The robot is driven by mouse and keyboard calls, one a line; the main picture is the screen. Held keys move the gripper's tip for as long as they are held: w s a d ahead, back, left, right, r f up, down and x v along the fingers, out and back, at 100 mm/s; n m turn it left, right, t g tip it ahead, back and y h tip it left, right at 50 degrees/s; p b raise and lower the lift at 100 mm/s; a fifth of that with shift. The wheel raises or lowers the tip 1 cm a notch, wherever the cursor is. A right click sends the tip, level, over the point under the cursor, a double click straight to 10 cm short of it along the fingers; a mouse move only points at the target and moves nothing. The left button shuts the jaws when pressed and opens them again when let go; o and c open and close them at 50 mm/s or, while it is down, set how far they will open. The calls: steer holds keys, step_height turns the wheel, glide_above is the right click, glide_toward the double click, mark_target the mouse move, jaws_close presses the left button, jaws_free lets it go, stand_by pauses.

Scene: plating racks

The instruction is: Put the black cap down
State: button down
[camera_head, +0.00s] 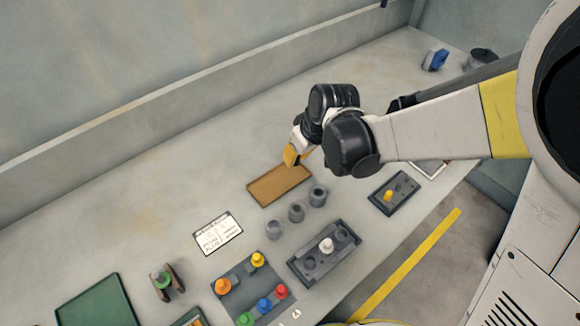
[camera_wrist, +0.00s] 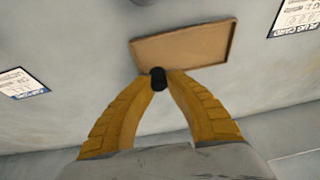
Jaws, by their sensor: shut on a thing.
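The black cap (camera_wrist: 158,79) is pinched between the fingertips of my gripper (camera_wrist: 160,84) in the wrist view. My gripper (camera_head: 292,156) is over the far edge of a shallow tan tray (camera_head: 270,193) in the head view. In the wrist view the tray (camera_wrist: 190,45) lies beyond the fingertips, and the cap overlaps its near left rim. I cannot tell whether the cap touches the tray. In the head view the cap is not distinguishable.
Several grey cylinders (camera_head: 296,212) stand just right of the tray. A printed card (camera_head: 218,234) lies to the left. Dark racks with coloured plugs (camera_head: 257,259) and a white plug (camera_head: 326,245) are in front. A green tray (camera_head: 97,303) is at lower left. The bench behind the tray is clear.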

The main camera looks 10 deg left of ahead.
mark_target(290, 174)
steer(key=shift+s+a+f, duration=0.1)
steer(key=shift+a+f, duration=0.3)
steer(key=shift+a, duration=0.2)
steer(key=shift+f+b, duration=0.95)
steer(key=shift+f, duration=0.95)
steer(key=shift+f, duration=0.25)
steer(key=c, duration=1.4)
jaws_free()
steer(key=shift+r, duration=0.1)
